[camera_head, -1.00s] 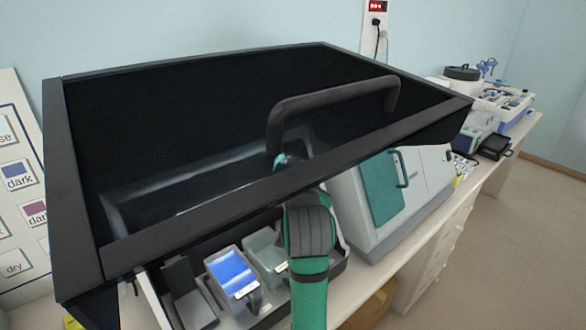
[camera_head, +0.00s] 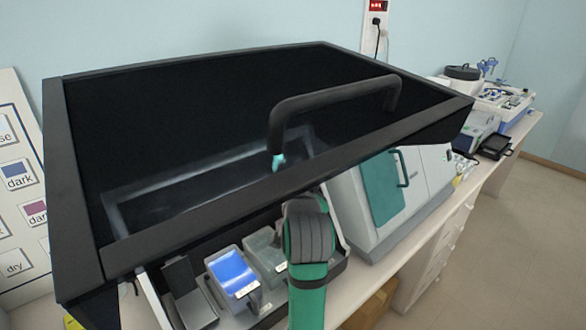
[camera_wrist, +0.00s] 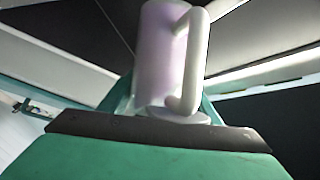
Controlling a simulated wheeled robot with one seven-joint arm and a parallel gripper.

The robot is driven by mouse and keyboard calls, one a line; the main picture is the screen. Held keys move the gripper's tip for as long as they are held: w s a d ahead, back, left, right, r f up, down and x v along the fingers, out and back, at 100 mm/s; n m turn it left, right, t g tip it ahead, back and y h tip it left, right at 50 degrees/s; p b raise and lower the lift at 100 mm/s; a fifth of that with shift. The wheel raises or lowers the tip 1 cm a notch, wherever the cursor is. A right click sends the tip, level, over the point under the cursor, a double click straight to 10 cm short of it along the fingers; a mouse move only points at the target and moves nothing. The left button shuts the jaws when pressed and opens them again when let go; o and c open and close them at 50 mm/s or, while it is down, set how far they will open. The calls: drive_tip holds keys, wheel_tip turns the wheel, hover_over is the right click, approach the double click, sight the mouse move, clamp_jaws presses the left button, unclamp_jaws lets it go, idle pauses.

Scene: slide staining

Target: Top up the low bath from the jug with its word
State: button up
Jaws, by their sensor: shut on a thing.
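My gripper (camera_wrist: 168,112) is shut on a jug (camera_wrist: 160,52) in the wrist view. The jug is pale and translucent, with purple inside, and its white handle faces the camera. No word on it can be read. A bath with bright blue liquid (camera_head: 231,270) stands in the tray under the hood. A grey-green, clearer bath (camera_head: 263,251) stands to its right, partly behind my arm. I cannot tell its liquid level.
The black hood (camera_head: 75,180) with a bar handle (camera_head: 330,92) overhangs the baths. A dark stand (camera_head: 178,280) is left of the blue bath. A white machine with a teal door (camera_head: 381,190) stands close on the right. A card board (camera_head: 20,180) is at far left.

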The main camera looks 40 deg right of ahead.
drive_tip(key=shift+s+d, duration=0.35)
drive_tip(key=shift+d, duration=0.05)
drive_tip(key=shift+a, duration=0.1)
drive_tip(key=shift+w+a+f+m+t, duration=0.15)
drive_tip(key=shift+a+m+t, duration=0.15)
drive_tip(key=shift+m, duration=0.2)
drive_tip(key=shift+w+d, duration=0.1)
drive_tip(key=shift+w, duration=0.05)
idle(0.4)
drive_tip(key=shift+s+d+f+m+h, duration=0.15)
drive_tip(key=shift+s+d+m+h, duration=0.15)
drive_tip(key=shift+s+m, duration=0.3)
drive_tip(key=shift+w+a, duration=0.1)
